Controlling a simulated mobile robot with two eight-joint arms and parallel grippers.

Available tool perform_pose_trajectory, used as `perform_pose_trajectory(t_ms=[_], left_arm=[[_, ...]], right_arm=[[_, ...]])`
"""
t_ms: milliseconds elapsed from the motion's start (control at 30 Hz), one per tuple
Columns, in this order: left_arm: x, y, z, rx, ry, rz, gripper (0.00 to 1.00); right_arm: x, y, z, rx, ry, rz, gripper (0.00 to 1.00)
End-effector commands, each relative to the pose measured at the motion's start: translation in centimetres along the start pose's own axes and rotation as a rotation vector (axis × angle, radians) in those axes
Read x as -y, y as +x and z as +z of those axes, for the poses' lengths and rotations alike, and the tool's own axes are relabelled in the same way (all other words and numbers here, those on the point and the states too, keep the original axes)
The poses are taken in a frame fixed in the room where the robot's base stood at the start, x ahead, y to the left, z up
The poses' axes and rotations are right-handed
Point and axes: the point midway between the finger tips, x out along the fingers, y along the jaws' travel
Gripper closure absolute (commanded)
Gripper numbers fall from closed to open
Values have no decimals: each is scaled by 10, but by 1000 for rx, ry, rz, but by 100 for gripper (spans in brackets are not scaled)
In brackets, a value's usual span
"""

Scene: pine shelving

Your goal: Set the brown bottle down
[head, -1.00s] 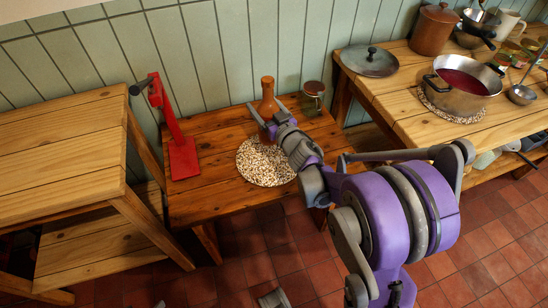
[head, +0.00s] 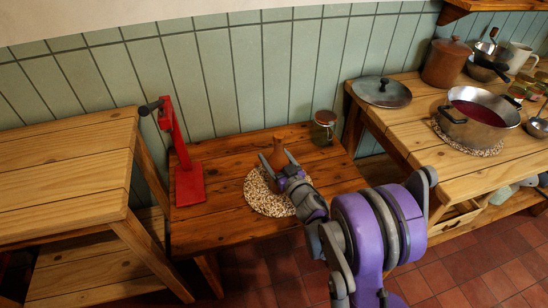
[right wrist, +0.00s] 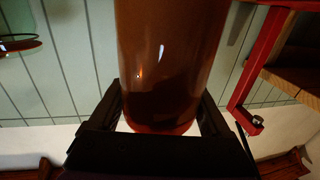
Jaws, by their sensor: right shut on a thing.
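The brown bottle (head: 279,149) is in my right gripper (head: 277,166), at the far side of the round speckled mat (head: 262,202) on the low dark wooden table. In the head view its upper part shows above the fingers, and the gripper hides its lower part. In the right wrist view the glossy brown bottle (right wrist: 170,60) sits between the two dark fingers (right wrist: 165,108). I cannot tell whether its base touches the mat. My left gripper is not in view.
A red stand (head: 188,180) is left of the mat, and a lidded jar (head: 325,127) stands behind it to the right. A pale bench (head: 65,165) is at left. A pine counter (head: 440,95) at right holds a pot (head: 478,125). Bare table lies around the mat.

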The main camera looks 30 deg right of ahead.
Motion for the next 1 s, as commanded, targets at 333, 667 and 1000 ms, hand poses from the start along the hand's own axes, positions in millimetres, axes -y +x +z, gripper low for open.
perform_pose_trajectory(t_ms=[333, 667, 1000], left_arm=[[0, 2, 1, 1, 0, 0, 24], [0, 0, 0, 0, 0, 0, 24], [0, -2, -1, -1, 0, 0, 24]], right_arm=[[0, 0, 2, 0, -1, 0, 9], [0, 0, -1, -1, -1, 0, 0], [0, -55, -2, 0, -2, 2, 0]])
